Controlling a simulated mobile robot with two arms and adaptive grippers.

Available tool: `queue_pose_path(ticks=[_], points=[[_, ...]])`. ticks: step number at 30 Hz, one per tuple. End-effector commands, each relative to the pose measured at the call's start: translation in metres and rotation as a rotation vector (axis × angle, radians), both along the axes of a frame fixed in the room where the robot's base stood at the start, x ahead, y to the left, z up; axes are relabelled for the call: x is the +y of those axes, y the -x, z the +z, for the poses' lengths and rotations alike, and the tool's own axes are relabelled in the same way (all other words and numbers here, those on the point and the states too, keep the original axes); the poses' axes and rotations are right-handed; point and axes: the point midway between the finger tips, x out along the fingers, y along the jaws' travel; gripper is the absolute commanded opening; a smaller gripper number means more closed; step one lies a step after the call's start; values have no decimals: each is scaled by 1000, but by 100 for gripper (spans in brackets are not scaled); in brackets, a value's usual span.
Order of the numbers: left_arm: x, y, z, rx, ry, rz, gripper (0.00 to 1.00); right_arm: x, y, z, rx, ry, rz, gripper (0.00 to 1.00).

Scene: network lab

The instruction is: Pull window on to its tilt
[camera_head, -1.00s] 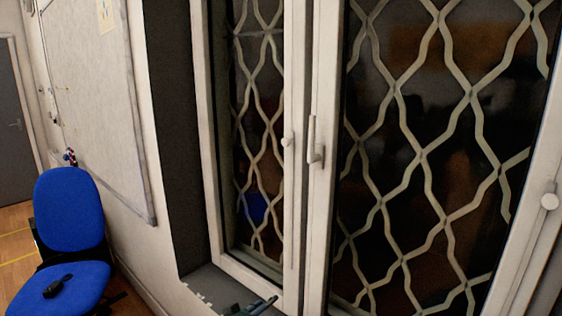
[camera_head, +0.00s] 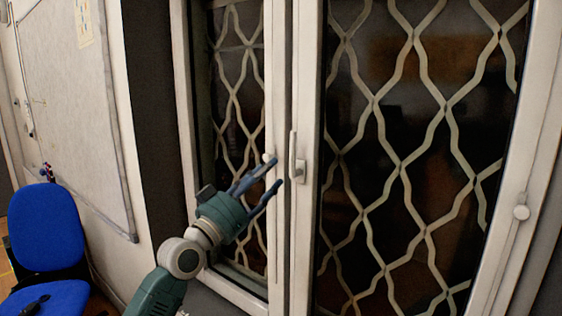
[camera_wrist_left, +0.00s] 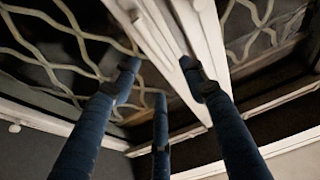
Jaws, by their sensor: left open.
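The window (camera_head: 306,225) has two tall panes in white frames with a wavy metal lattice in each. A white lever handle (camera_head: 295,158) sits on the middle frame and points upward. My left gripper (camera_head: 272,172) is open, just left of the handle, with its blue fingers pointing at it and nothing between them. In the left wrist view, the three dark blue fingers of my left gripper (camera_wrist_left: 160,80) are spread in front of the white window frame (camera_wrist_left: 160,30). The handle cannot be made out there. My right gripper is not in view.
A blue chair (camera_head: 45,232) stands at the left beside a whiteboard (camera_head: 75,110) on the wall.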

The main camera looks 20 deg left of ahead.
Motion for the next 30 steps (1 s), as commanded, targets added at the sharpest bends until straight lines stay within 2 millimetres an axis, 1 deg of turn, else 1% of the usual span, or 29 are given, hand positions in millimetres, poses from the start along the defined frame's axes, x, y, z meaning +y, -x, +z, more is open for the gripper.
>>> queue_pose_path(ticks=[3, 14, 15, 18, 24, 30], points=[[-6, -14, 8, -1, 1, -1, 44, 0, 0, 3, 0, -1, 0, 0], [-24, -63, 25, 0, 1, -1, 44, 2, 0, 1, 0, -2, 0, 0], [-25, -68, 24, 0, 0, 0, 44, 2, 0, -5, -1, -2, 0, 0], [-29, -80, 28, 0, -1, 0, 44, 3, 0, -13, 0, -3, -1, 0], [-36, -98, 35, 0, 0, 0, 44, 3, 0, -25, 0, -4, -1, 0], [-38, -105, 40, 1, -1, 0, 44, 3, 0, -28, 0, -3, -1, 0]])
